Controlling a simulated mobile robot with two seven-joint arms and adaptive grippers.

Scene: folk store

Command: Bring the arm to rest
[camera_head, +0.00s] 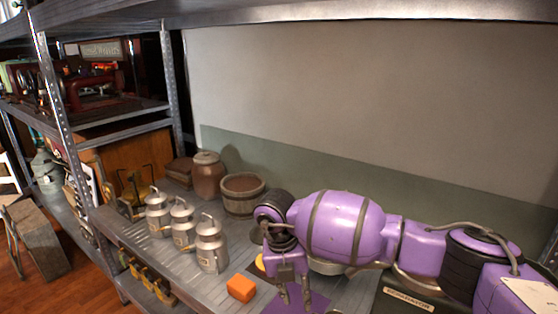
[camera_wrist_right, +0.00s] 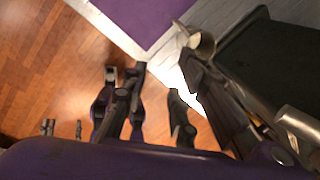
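My right arm (camera_head: 345,228) is purple and reaches in from the right over the metal shelf (camera_head: 150,245). Its gripper (camera_head: 295,295) points down above a purple mat (camera_head: 318,304), right of an orange block (camera_head: 241,288). The two fingers stand apart with nothing seen between them. In the right wrist view the dark fingers (camera_wrist_right: 160,115) are also apart, with wood floor showing between them. A purple patch shows at the top of that view (camera_wrist_right: 140,18). My left gripper is not in view.
Several metal milk cans (camera_head: 211,245) stand left of the block. A wooden bucket (camera_head: 242,195) and a brown jar (camera_head: 207,175) stand behind. A dark box (camera_head: 402,303) with a label lies under my arm at right. An upper shelf (camera_head: 300,12) hangs above.

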